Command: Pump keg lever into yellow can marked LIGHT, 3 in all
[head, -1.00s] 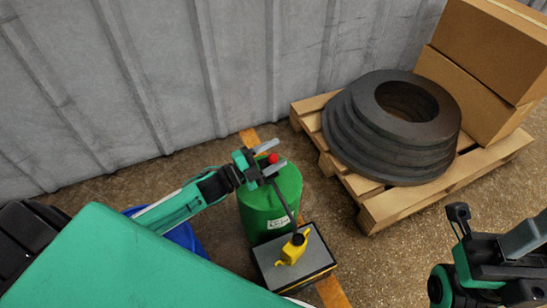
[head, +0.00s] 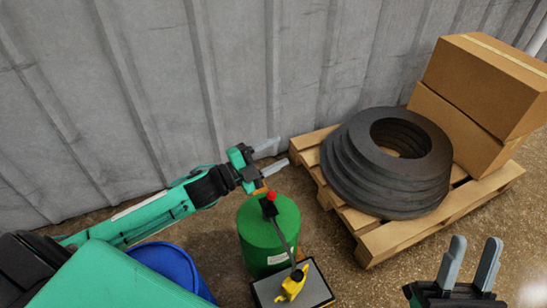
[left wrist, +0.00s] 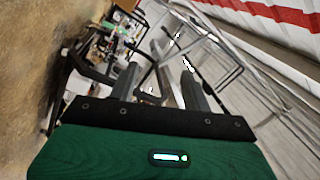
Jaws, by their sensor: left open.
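A green keg (head: 268,236) stands on the floor in the head view. Its lever has a red knob (head: 270,196) above the keg top, and a dark spout runs down to the yellow can (head: 292,284). The can sits on a grey-topped box; its marking cannot be read. My left gripper (head: 275,156) is open and empty, above and behind the keg, close to the red knob but apart from it. The left wrist view shows its spread fingers (left wrist: 158,85) with nothing between them. My right gripper (head: 474,255) is at the lower right, open and empty.
A blue drum (head: 172,266) stands left of the keg, partly behind my arm. A wooden pallet (head: 385,246) with stacked dark rings (head: 350,180) and cardboard boxes (head: 490,80) is at the right. A grey corrugated wall (head: 240,70) closes the back.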

